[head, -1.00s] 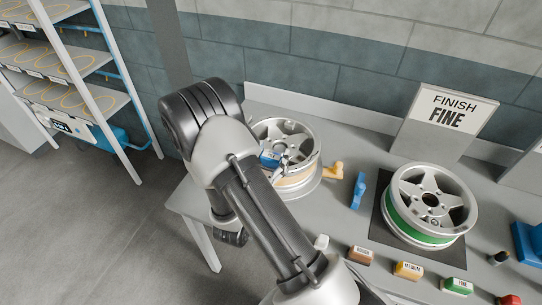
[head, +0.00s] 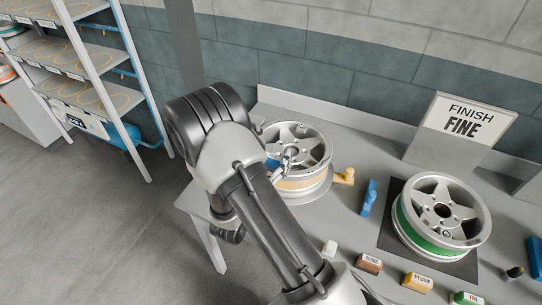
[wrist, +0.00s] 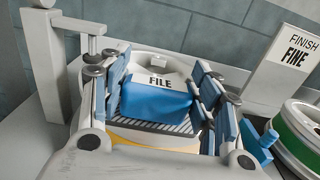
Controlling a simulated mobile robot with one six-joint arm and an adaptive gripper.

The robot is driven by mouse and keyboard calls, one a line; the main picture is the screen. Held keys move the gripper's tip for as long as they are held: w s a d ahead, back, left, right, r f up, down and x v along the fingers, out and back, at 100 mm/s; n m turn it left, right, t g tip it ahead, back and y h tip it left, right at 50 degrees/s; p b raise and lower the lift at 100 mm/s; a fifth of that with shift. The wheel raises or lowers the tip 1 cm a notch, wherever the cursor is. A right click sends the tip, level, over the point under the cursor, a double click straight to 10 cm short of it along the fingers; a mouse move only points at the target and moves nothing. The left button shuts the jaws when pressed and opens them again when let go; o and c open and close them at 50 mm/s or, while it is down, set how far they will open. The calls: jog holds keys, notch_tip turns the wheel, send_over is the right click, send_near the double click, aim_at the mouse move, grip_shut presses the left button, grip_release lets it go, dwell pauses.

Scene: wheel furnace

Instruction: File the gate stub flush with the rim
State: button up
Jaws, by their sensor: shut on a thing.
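My gripper (wrist: 160,100) is shut on a blue file (wrist: 158,102) marked FILE, with a dark ridged face along its lower edge. The file is over or against the near side of a silver wheel with a tan band (head: 302,184); contact cannot be told. The wheel's pale rim and yellowish band (wrist: 150,142) show around the file in the wrist view. I cannot make out the gate stub; the file and fingers cover that part of the wheel. In the head view my arm hides most of the gripper.
A second wheel with a green band (head: 424,238) lies on a dark mat by the FINISH FINE sign (head: 462,124). Small labelled blocks (head: 418,281) line the front. A shelf rack (head: 85,75) stands left.

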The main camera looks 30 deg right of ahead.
jog(key=shift+s+d, duration=0.55)
jog(key=shift+s, duration=0.2)
jog(key=shift+s+d, duration=0.5)
jog(key=shift+s, duration=0.2)
jog(key=shift+w, duration=0.1)
jog(key=shift+w+a, duration=0.7)
jog(key=shift+w, duration=0.1)
jog(key=shift+r, duration=0.1)
notch_tip(320, 180, up, 9)
jog(key=p, duration=0.6)
jog(key=shift+p, duration=0.35)
